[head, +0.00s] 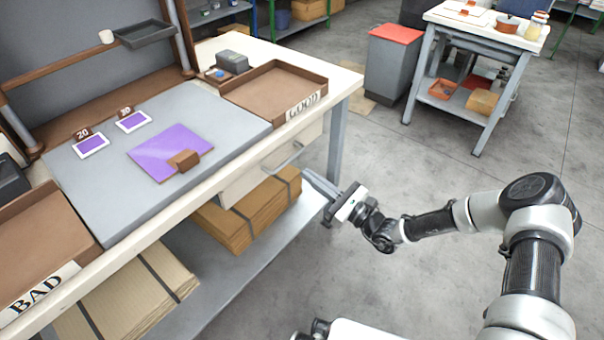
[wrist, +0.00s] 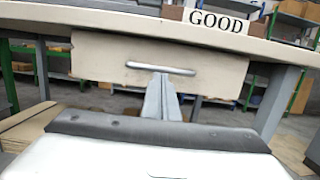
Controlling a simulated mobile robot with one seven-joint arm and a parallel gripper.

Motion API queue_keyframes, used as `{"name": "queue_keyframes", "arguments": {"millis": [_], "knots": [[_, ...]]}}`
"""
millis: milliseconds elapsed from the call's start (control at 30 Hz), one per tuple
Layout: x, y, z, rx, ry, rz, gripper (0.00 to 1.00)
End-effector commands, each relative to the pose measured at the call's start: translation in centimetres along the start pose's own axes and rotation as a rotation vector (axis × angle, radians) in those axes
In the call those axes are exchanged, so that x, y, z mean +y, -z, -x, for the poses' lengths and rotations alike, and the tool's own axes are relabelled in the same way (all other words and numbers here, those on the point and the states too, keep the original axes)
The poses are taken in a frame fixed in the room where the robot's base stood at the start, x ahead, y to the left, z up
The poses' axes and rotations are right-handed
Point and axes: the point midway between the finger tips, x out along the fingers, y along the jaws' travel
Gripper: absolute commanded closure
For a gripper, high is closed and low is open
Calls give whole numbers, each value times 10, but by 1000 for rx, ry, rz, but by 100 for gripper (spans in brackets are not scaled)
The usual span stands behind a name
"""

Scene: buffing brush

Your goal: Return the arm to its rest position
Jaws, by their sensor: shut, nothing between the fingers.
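My gripper (head: 318,184) is in front of the workbench, below the tabletop edge and near the drawer (head: 265,164). Its fingers are together with nothing between them, pointing toward the drawer front. In the wrist view my gripper's fingers (wrist: 162,98) reach up toward the drawer handle (wrist: 161,68); whether they touch it I cannot tell. My arm stretches from the right side of the head view over the open floor. On the bench a brown block-like brush (head: 183,161) rests on a purple plate (head: 160,145), on a grey mat (head: 225,125).
The GOOD tray (head: 262,92) and BAD tray (head: 30,235) are on the bench. Cardboard stacks (head: 245,220) lie on the lower shelf. A grey bin with red lid (head: 392,65) and a side table (head: 470,22) stand behind. Floor around my arm is clear.

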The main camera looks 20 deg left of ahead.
Motion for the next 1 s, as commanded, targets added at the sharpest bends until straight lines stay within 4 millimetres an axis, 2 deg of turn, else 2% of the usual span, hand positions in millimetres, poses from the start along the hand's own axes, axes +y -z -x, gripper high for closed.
{"name": "queue_keyframes", "arguments": {"millis": [33, 200, 400, 567, 767, 867, 1000], "knots": [[-1, -2, 15, 4, 5, -3, 100], [0, -2, 54, 3, 3, -3, 100], [1, 0, 85, 2, 2, -2, 100], [2, 0, 94, 1, 0, -2, 100], [2, -1, 94, 4, -6, 2, 100], [6, -11, 93, 23, -58, 40, 100], [23, -42, 95, 101, -234, 173, 100]]}}
